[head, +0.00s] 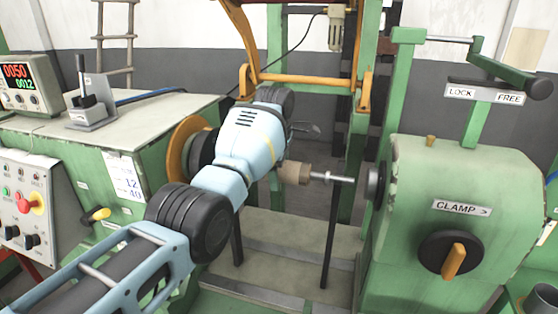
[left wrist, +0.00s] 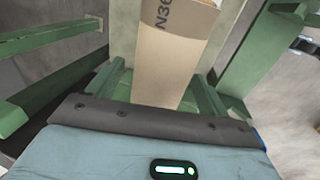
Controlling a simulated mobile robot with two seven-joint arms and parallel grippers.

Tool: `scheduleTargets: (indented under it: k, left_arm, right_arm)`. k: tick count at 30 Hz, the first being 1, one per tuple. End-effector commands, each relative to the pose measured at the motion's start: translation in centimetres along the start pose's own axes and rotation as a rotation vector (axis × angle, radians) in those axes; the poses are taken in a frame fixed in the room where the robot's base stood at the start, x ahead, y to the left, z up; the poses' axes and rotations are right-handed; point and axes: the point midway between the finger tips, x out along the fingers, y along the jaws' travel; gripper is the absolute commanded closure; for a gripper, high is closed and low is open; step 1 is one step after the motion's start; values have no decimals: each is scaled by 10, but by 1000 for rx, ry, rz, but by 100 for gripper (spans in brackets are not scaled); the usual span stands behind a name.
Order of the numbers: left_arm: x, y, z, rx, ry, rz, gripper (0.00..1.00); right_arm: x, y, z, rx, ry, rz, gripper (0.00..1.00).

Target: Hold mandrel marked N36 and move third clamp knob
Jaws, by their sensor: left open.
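The tan mandrel (left wrist: 172,62) carries the mark N36 in the left wrist view, where it stands straight ahead of the wrist. In the head view the mandrel (head: 294,173) shows only its end, beside a metal shaft; my left arm hides the rest. My left gripper (head: 304,130) is open close to the mandrel; its fingers are mostly hidden, and I cannot tell whether they touch it. A round black clamp knob (head: 450,252) with an orange handle sits under the CLAMP label on the green tailstock at the right. My right gripper is out of view.
A LOCK/FREE lever (head: 540,86) stands above the tailstock (head: 415,200). An orange frame (head: 310,84) crosses behind my left arm. A control cabinet (head: 85,150) with a red-digit counter (head: 20,82) on top stands at the left.

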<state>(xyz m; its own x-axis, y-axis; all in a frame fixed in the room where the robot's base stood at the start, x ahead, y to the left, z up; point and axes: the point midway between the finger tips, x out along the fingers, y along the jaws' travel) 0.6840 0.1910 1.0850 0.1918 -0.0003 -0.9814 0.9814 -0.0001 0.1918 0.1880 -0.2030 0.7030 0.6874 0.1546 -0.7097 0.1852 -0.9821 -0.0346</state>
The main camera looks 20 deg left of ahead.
Motion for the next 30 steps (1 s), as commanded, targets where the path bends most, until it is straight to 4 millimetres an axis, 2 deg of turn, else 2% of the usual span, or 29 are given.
scheduleTargets:
  k: [10,25,30]
  left_arm:
    - [3,0,0,0,0,0,22]
    - [3,0,0,0,0,-1,88]
    - [3,0,0,1,0,-1,89]
  right_arm:
    - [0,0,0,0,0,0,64]
    - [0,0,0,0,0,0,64]
    - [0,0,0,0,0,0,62]
